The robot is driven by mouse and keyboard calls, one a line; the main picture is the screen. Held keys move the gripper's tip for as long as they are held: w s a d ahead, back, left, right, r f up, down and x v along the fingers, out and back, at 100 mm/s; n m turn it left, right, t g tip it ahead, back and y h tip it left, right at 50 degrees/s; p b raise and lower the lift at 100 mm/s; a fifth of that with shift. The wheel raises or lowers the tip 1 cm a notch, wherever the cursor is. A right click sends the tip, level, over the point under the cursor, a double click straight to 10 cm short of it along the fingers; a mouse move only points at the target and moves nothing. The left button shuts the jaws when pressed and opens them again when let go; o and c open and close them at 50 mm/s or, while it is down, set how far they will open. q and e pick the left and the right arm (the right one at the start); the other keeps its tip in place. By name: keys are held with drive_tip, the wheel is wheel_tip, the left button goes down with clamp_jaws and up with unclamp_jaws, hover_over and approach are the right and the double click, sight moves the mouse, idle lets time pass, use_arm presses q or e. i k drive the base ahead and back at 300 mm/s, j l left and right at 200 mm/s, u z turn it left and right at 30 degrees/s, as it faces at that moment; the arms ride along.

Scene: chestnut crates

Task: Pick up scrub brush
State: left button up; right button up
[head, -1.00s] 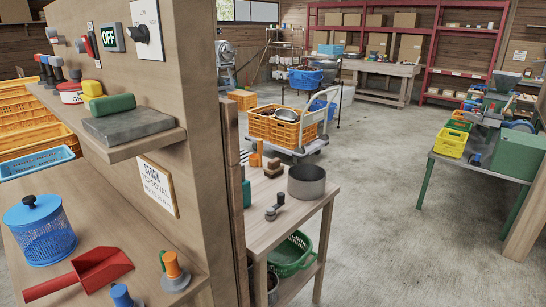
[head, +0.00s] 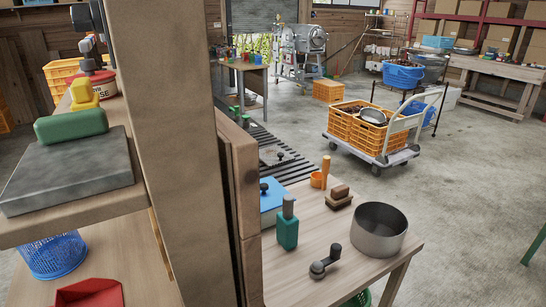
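A small brown block-shaped item that looks like the scrub brush (head: 340,195) lies on the wooden side table (head: 395,262), behind and to the left of a grey metal pot (head: 378,230). It has a wooden top over a darker lower part. An orange cup-like item with an upright handle (head: 318,180) stands just behind it. Neither of my grippers shows in the head view.
A green bottle (head: 287,228), a dark crank-like tool (head: 325,262) and a blue item (head: 272,197) share the tabletop. A thick wooden post and shelf (head: 175,120) block the left. A trolley with orange crates (head: 362,128) stands beyond. Open concrete floor lies right.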

sight(340, 197)
drive_tip(key=l+u, duration=0.1)
drive_tip(key=u, duration=0.55)
drive_tip(key=l+u, duration=0.7)
drive_tip(key=l, duration=0.25)
drive_tip(key=k+l+u, duration=0.1)
drive_tip(key=l+u, duration=0.2)
drive_tip(key=l, duration=0.15)
